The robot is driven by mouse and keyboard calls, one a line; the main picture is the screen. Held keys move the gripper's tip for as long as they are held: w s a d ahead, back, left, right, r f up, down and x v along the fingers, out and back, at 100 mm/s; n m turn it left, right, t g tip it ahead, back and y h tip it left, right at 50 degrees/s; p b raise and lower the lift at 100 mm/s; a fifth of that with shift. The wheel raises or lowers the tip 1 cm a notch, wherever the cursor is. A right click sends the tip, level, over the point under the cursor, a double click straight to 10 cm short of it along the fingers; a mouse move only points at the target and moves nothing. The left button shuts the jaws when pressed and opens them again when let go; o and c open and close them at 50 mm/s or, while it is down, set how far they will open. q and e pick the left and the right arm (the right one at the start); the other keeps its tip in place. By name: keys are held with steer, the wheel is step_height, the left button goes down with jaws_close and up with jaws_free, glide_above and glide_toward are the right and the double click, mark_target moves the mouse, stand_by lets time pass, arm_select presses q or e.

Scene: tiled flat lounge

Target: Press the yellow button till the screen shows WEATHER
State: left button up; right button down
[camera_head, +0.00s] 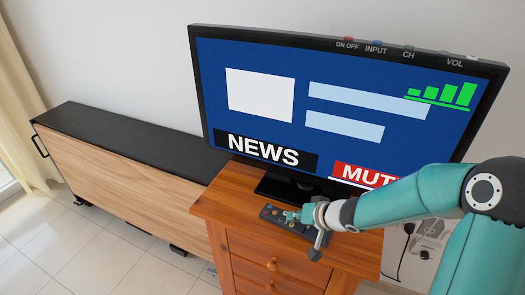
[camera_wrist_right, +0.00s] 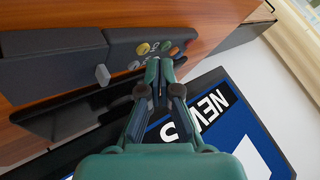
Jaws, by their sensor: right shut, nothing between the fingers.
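The TV screen (camera_head: 330,130) shows NEWS at lower left, a red label starting MUT, partly hidden by my arm, and green bars at upper right. A dark remote (camera_head: 270,212) lies on the wooden cabinet in front of the TV. In the right wrist view, the remote (camera_wrist_right: 75,55) carries a yellow button (camera_wrist_right: 143,48), with green, orange and red ones beside it. My right gripper (camera_head: 291,216) is shut and empty, its tips over the remote. In the wrist view the fingertips (camera_wrist_right: 157,66) sit close to the coloured buttons; I cannot tell whether they touch. My left gripper is out of view.
The orange wooden cabinet (camera_head: 225,205) bears the TV and remote. The TV's top edge has labelled buttons, including a red one (camera_head: 348,39). A long low black-topped unit (camera_head: 140,140) stands left. Tiled floor (camera_head: 110,250) is clear in front of it.

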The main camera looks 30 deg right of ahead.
mark_target(294, 226)
steer(key=shift+f, duration=0.15)
stand_by(0.3)
steer(key=shift+f, duration=0.3)
steer(key=shift+f+b, duration=0.15)
steer(key=shift+b, duration=0.15)
stand_by(0.4)
steer(key=shift+r+p, duration=0.65)
steer(key=shift+p, duration=0.2)
step_height(294, 226, up, 6)
steer(key=p, duration=0.6)
steer(key=shift+p, duration=0.35)
